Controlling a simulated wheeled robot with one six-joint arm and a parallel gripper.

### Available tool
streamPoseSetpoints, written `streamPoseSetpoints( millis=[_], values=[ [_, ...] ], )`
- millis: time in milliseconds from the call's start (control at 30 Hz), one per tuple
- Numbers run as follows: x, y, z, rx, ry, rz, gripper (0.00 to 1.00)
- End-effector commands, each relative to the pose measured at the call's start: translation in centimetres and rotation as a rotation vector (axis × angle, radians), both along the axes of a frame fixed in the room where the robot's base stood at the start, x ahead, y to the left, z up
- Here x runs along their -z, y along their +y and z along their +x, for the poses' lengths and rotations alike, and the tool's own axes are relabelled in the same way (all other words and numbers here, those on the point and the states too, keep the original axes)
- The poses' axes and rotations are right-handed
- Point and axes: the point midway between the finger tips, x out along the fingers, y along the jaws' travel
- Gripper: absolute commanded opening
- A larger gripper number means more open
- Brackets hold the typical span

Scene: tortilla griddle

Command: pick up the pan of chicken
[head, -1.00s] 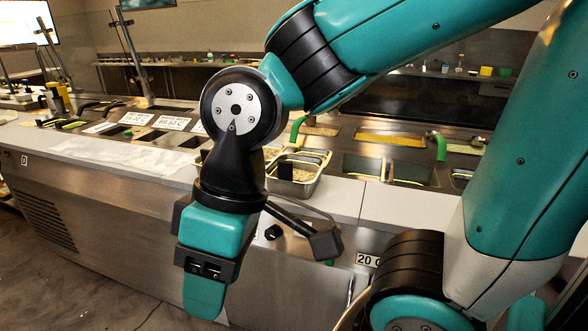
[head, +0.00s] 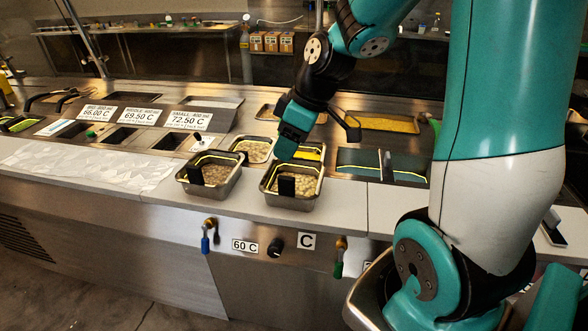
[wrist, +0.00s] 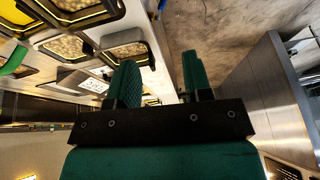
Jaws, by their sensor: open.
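Two steel pans with pale, lumpy food stand on the front counter in the head view: a left pan (head: 209,186) and a right pan (head: 291,202). Each has a black block on its near wall. I cannot tell for certain which holds chicken. My gripper (head: 287,150) hangs above the far side of the right pan, apart from it. In the wrist view the two green fingers of my gripper (wrist: 164,82) are spread with nothing between them. Pans with pale food (wrist: 65,47) show at the upper left there.
Behind them, a sunken pan (head: 253,150) and a yellow-filled tray (head: 380,123) sit in the worktop. Temperature signs (head: 188,121) stand at the left. The white counter (head: 345,208) right of the pans is clear. Knobs (head: 276,245) line the steel front.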

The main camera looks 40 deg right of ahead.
Motion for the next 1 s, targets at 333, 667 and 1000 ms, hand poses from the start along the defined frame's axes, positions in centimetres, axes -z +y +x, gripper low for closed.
streamPoseSetpoints(
  millis=[333,667,1000],
  values=[
    [2.2,-6.2,1.6,0.006,-0.043,-0.049,0.46],
    [8.5,-4.6,3.7,0.006,-0.043,-0.049,0.46],
    [11.4,-4.0,4.7,0.008,-0.048,-0.052,0.46]
  ],
)
